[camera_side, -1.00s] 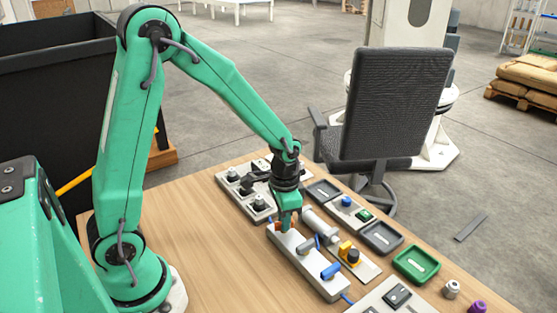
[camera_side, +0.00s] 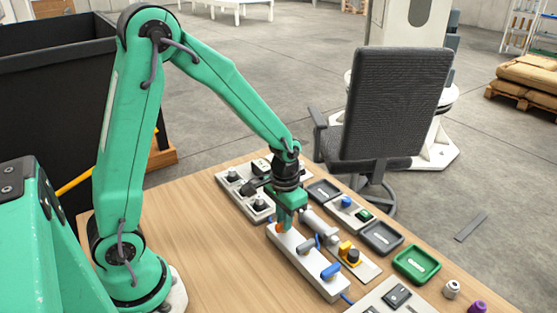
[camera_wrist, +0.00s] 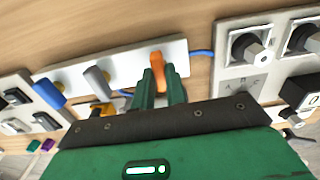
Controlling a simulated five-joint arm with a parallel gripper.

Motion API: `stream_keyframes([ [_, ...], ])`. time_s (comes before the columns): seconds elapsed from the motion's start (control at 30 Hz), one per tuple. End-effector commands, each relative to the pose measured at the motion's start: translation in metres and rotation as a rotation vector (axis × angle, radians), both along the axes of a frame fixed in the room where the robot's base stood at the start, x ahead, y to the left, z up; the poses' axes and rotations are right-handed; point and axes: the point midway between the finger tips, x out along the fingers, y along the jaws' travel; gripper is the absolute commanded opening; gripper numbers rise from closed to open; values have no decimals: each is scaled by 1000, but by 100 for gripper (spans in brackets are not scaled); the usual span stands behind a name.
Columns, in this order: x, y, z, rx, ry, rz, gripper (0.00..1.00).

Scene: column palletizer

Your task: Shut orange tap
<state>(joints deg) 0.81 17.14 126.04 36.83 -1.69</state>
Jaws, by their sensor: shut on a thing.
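The orange tap (camera_wrist: 157,68) stands at one end of a white tap block (camera_wrist: 125,62). In the side view a bit of the orange tap (camera_side: 279,229) shows beside my fingertips. My gripper (camera_wrist: 160,90) is shut on the orange handle, with a green finger on each side of it. In the wrist view the handle lies roughly across the block's length. In the side view my gripper (camera_side: 286,222) points down at the far-left end of the block (camera_side: 296,256). My fingers partly hide the tap there.
A grey tap (camera_wrist: 97,80) and a blue tap (camera_wrist: 48,93) share the block. A panel with round knobs (camera_side: 259,204) lies behind my gripper. A yellow-and-black switch (camera_side: 349,252) and a green tray (camera_side: 416,264) lie to the right. The wooden table is clear at left.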

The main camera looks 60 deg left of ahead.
Motion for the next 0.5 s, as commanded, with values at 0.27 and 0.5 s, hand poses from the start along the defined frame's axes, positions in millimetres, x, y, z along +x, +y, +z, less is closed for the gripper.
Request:
stream_keyframes([
  [0.27,0,0,0,0,0,1,35],
  [0.5,0,0,2,0,-1,0,35],
])
